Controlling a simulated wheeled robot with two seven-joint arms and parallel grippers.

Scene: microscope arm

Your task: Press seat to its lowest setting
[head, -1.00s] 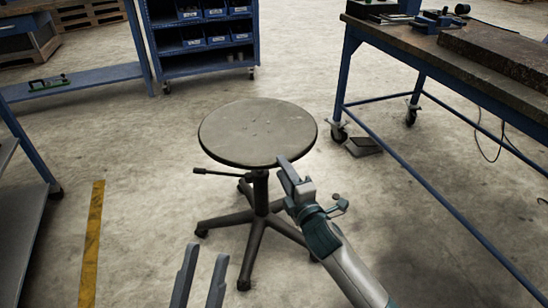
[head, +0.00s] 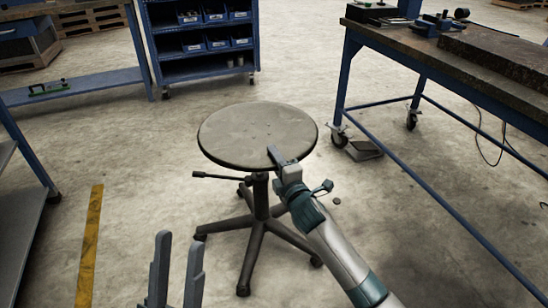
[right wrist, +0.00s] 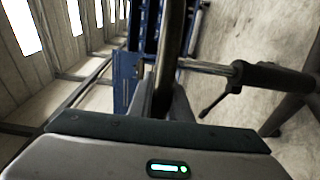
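The stool's round grey seat (head: 245,130) stands level on a dark post with a five-legged base (head: 258,225). A dark lever (head: 215,176) sticks out to the left under the seat; it also shows in the right wrist view (right wrist: 218,100). My right gripper (head: 278,156) is at the seat's front right rim, one finger above and the other hidden below. In the right wrist view the seat (right wrist: 172,45) is edge-on between the fingers, which appear closed on its rim. My left gripper (head: 178,255) is open and empty, low at the front left, apart from the stool.
A blue workbench (head: 440,50) on casters stands at the right. A blue shelf rack (head: 205,60) with bins is behind the stool. A blue-framed bench (head: 75,82) is at the left. A yellow floor stripe (head: 90,245) runs at the left.

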